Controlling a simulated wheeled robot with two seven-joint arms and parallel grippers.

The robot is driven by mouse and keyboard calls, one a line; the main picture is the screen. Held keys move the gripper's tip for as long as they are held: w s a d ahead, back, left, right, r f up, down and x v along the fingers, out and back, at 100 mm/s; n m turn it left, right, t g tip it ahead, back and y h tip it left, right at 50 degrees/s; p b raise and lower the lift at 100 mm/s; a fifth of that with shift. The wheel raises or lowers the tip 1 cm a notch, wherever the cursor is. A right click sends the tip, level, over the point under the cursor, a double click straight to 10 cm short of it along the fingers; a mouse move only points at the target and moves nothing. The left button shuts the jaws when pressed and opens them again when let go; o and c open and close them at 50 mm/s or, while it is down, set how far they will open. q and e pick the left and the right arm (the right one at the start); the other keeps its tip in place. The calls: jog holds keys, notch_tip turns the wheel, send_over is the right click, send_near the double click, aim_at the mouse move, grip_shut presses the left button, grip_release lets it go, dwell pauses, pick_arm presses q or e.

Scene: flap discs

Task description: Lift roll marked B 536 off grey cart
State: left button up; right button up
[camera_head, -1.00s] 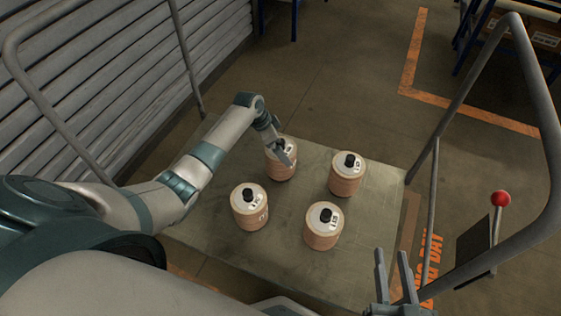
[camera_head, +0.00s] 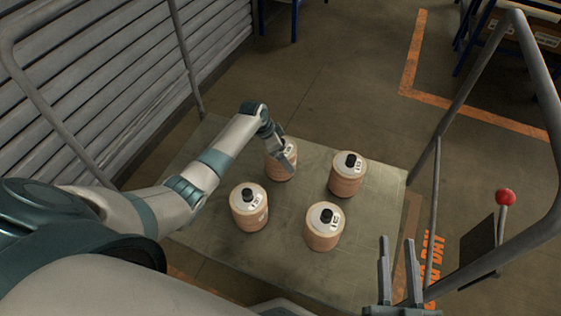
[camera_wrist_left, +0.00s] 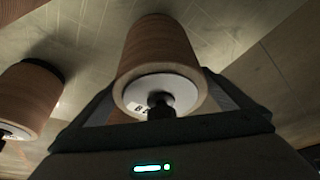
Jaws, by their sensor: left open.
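Several tan rolls with white tops and black knobs stand upright on the grey cart (camera_head: 205,262). The back left roll (camera_head: 275,172) is partly hidden by my left gripper (camera_head: 287,158). The left wrist view shows a roll (camera_wrist_left: 158,50) between the spread fingers of that open gripper (camera_wrist_left: 155,105). A label beginning with what looks like a B is partly visible on its white end; the number is unreadable. The other rolls are at back right (camera_head: 346,178), front left (camera_head: 248,211) and front right (camera_head: 323,230); their markings are too small to read. My right gripper (camera_head: 397,243) is open and empty.
Grey tube rails (camera_head: 437,150) rise at the cart's sides. A red-knobbed lever (camera_head: 504,198) stands at the right. A slatted wall (camera_head: 110,75) is at the left. A blue-framed bench (camera_head: 530,35) is at the far right, with open floor between.

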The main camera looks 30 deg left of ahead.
pick_arm(q)
jog(key=shift+x, duration=0.85)
pick_arm(e)
jog(key=shift+s+a+r+t, duration=0.15)
jog(key=shift+r+t, duration=0.15)
jog(key=shift+r, duration=0.3)
jog(key=shift+s+r+t, duration=0.15)
jog(key=shift+r+t, duration=0.15)
jog(key=shift+r, duration=0.25)
pick_arm(q)
jog(key=c, duration=1.8)
jog(key=shift+w+r, duration=0.1)
jog(key=shift+r, duration=0.1)
jog(key=shift+c, duration=0.5)
pick_arm(e)
jog(key=shift+w, duration=0.1)
